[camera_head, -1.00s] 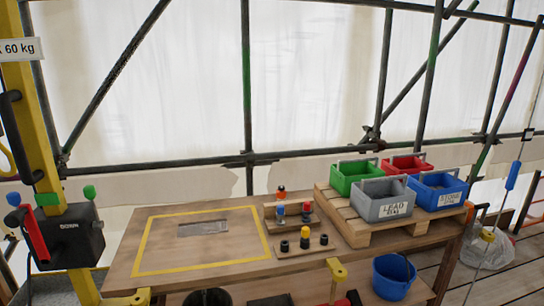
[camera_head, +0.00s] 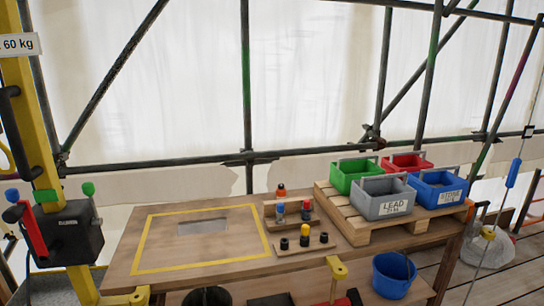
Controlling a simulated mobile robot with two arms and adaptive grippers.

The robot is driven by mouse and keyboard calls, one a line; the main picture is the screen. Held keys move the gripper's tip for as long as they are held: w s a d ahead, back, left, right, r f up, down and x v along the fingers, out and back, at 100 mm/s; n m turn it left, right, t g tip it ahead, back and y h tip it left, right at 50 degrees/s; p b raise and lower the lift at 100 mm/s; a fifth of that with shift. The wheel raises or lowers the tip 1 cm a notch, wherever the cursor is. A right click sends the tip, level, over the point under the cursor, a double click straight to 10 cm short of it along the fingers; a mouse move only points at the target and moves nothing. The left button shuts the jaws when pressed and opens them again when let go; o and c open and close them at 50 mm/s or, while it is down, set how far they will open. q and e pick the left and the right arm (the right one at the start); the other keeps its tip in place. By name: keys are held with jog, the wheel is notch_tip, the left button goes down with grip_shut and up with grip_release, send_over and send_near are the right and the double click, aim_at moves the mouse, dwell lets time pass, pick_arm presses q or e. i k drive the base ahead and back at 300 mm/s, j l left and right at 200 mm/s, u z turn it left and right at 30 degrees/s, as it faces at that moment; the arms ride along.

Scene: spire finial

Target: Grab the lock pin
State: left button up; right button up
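I cannot tell for certain which thing is the lock pin. Small pin-like pieces stand on a two-step wooden rack (camera_head: 296,249) on the bench: a blue-topped piece (camera_head: 280,209), a red-topped piece (camera_head: 306,209) and a yellow-topped piece (camera_head: 304,235), with black pieces beside it. Neither of my grippers shows.
The wooden bench (camera_head: 165,258) has a yellow taped square around a grey rectangular patch (camera_head: 203,226). A pallet (camera_head: 348,220) at right carries green, red, grey and blue bins. An orange-topped bottle (camera_head: 282,190) stands behind the rack. A blue bucket (camera_head: 393,274) sits below.

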aim_at(280, 206)
jog(key=u, duration=1.4)
jog(key=z, duration=1.45)
jog(key=u, duration=0.35)
jog(key=i+l+u, duration=0.3)
jog(key=l, duration=0.3)
jog(key=i+l+u, duration=0.35)
jog(key=l, duration=0.3)
jog(key=i+l+u, duration=0.15)
jog(key=l, duration=0.25)
